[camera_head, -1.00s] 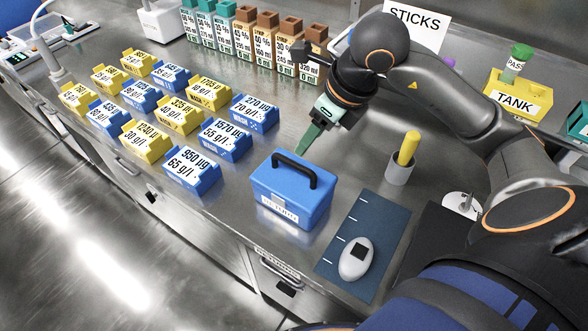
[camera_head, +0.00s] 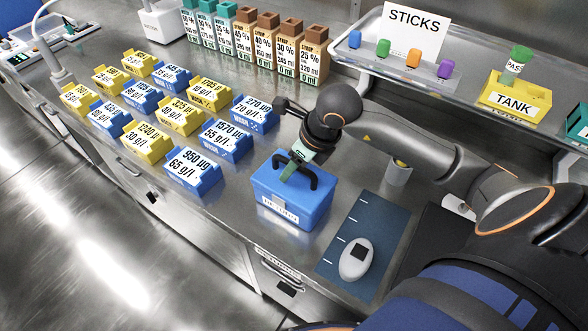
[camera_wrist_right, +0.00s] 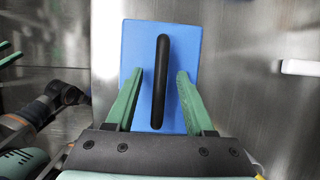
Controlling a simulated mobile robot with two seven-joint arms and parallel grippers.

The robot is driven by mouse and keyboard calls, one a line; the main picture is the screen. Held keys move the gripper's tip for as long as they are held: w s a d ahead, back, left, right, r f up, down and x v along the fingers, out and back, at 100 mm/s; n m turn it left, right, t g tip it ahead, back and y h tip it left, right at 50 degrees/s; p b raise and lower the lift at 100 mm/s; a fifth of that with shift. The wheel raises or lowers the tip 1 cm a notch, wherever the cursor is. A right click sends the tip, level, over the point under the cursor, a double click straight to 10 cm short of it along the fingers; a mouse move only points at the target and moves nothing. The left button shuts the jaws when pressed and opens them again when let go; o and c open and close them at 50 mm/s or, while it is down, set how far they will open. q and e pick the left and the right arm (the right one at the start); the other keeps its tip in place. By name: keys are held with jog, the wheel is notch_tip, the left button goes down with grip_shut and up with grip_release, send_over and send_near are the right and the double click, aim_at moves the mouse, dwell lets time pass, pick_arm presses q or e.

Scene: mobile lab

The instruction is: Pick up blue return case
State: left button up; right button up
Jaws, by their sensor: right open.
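The blue return case (camera_head: 285,203) stands upright on the steel counter, with a black handle arched over its lid and a white label on its front. My right gripper (camera_head: 290,172) is over the case at the handle. In the right wrist view the case (camera_wrist_right: 190,50) lies below the gripper (camera_wrist_right: 157,92). Its two green fingers are open, one on each side of the black handle (camera_wrist_right: 161,75), with a visible gap to it on both sides. My left gripper is not in view.
Rows of yellow and blue labelled bins (camera_head: 193,177) stand left of the case. A dark blue mat (camera_head: 373,228) with a white device (camera_head: 356,259) lies to the right. A grey cup (camera_head: 398,174) is partly behind my right arm. A tray (camera_head: 372,68) of coloured sticks is at the back.

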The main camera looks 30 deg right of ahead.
grip_shut()
dwell(0.3)
jog(key=shift+r, duration=0.15)
dwell(0.9)
